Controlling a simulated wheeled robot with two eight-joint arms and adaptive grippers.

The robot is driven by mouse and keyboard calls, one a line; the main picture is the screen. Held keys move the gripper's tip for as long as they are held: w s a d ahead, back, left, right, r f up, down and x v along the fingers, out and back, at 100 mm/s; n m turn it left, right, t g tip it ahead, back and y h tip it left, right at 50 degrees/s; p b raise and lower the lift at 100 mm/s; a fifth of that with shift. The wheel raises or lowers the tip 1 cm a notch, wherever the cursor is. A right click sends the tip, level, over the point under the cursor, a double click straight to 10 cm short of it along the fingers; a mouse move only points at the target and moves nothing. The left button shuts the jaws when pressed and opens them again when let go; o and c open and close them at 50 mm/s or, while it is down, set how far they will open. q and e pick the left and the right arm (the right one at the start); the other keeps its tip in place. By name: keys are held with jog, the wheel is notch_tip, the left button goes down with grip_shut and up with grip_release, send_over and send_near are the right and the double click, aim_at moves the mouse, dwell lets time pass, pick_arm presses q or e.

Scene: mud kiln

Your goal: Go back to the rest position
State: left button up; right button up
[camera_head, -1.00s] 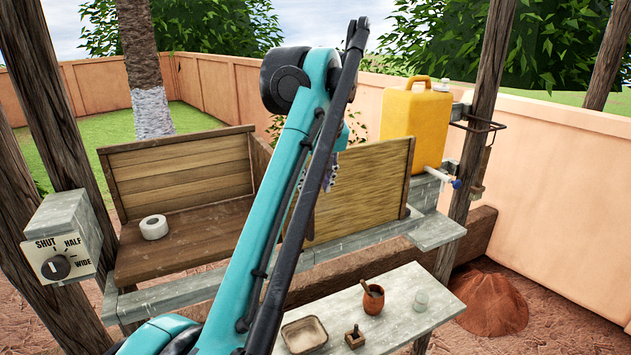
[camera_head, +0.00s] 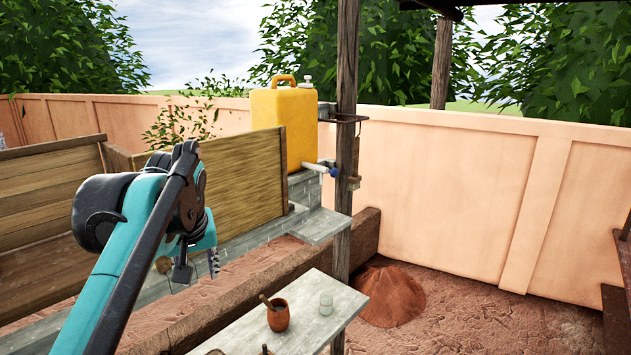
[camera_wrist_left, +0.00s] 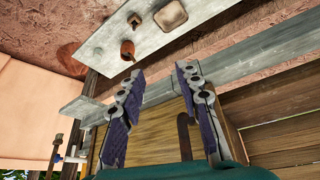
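My left arm comes in from the lower left in the head view, its teal link rising and folding over at the elbow. My left gripper (camera_head: 198,262) hangs below, partly hidden by the arm, in front of the wooden panel (camera_head: 245,185). In the left wrist view its two dark padded fingers (camera_wrist_left: 157,100) stand well apart with nothing between them. The gripper is open and empty, and the grey bench (camera_wrist_left: 190,30) shows beyond it. My right gripper is in neither view.
A brown cup (camera_head: 278,316) with a stick in it and a clear glass (camera_head: 326,304) stand on the low bench (camera_head: 240,335). A reddish mound (camera_head: 392,297) lies right of the bench.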

pick_arm(q)
jog(key=s+d+f+m+t+b, duration=0.1)
jog(key=s+f+b, duration=0.4)
jog(key=f, duration=1.2)
jog(key=s+d+f+m+h+b, duration=0.1)
jog(key=s+f+b, duration=0.5)
jog(key=f, duration=1.2)
jog(key=s+d+f+m+t+b, duration=0.1)
jog(key=s+d+f+m+b, duration=0.2)
jog(key=f+b, duration=0.9)
notch_tip(320, 180, down, 6)
jog(key=s, duration=0.2)
jog(key=shift+s+r+t+h, duration=0.2)
jog(key=shift+s+t+h, duration=0.1)
jog(key=shift+h, duration=0.1)
